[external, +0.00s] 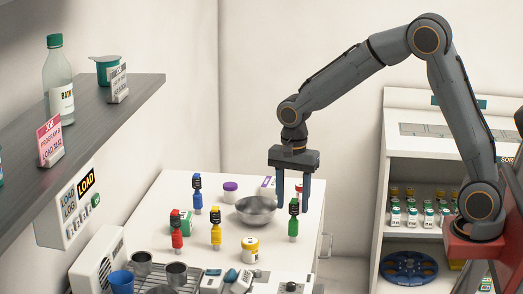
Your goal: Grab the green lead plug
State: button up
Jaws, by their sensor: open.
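The green lead plug (293,220) stands upright on the white worktop, right of the metal bowl, with a black ribbed top. My gripper (293,200) points straight down with two blue-grey fingers. It is open, and the upper part of the green plug shows near its right finger. I cannot tell from this view whether the plug is between the fingers or in front of them. A blue plug (197,196), a red plug (177,230) and a yellow plug (216,230) stand further left.
A metal bowl (256,210) sits just left of my gripper. Cups and a wire rack (160,290) fill the front left. A shelf unit with vials (412,165) is at right.

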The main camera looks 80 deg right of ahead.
aim_at(294, 220)
jog(key=f, duration=0.2)
jog(key=f+p, duration=0.1)
jog(key=f, duration=0.1)
jog(key=f+p, duration=0.1)
jog(key=f, duration=0.1)
jog(key=shift+s+a+f, duration=0.25)
jog(key=c, duration=1.1)
